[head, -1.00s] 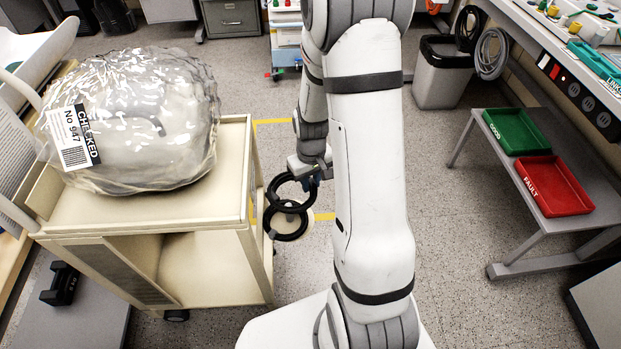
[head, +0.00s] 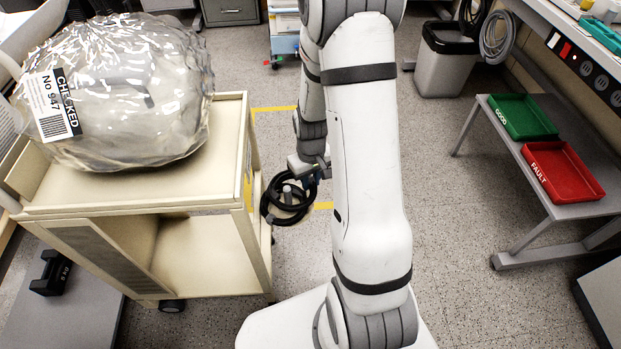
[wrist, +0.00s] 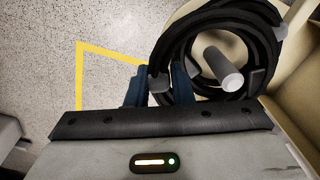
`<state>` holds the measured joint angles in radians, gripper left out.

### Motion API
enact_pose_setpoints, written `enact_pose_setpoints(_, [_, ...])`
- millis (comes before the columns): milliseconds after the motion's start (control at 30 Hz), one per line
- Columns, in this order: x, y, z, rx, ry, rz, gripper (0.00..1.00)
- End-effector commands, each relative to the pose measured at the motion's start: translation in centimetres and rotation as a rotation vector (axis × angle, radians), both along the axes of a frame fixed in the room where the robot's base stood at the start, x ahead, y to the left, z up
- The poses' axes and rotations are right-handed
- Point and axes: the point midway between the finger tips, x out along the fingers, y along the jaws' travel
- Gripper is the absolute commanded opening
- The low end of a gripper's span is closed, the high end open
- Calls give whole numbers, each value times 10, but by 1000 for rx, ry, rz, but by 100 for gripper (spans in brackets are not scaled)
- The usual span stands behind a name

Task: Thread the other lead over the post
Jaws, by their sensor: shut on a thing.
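My gripper (head: 312,182) is shut on a coiled black lead (wrist: 172,38), gripping the ring's near left side between its blue fingers (wrist: 160,86). A grey post (wrist: 222,68) sticks out from the cart's side and shows inside the held ring's opening in the wrist view. In the head view the post (head: 288,193) also shows within the dark rings. A second black coil overlaps the held one lower around the post (head: 270,208). Whether the post's tip has passed through the held ring is hard to tell. A pale round plate sits behind the rings.
The cream cart (head: 150,196) stands left of the gripper, carrying a bagged item (head: 120,95) labelled CHECKED. Green (head: 522,117) and red (head: 562,171) trays lie on a low table at right. Floor between is clear, with yellow tape (head: 272,108).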

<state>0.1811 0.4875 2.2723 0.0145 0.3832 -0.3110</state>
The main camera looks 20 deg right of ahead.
Motion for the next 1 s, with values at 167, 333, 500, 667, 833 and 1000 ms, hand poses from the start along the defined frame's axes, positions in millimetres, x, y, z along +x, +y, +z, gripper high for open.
enact_pose_setpoints(167, [0,0,0,0,0,-1,29])
enact_pose_setpoints(333, [0,0,0,0,0,-1,43])
enact_pose_setpoints(500, [0,-1,0,0,0,-1,46])
enact_pose_setpoints(667, [0,-1,5,0,-1,-1,46])
enact_pose_setpoints(833, [1,-1,31,-1,-4,-1,46])
enact_pose_setpoints(1000, [1,-1,60,-1,-3,-1,46])
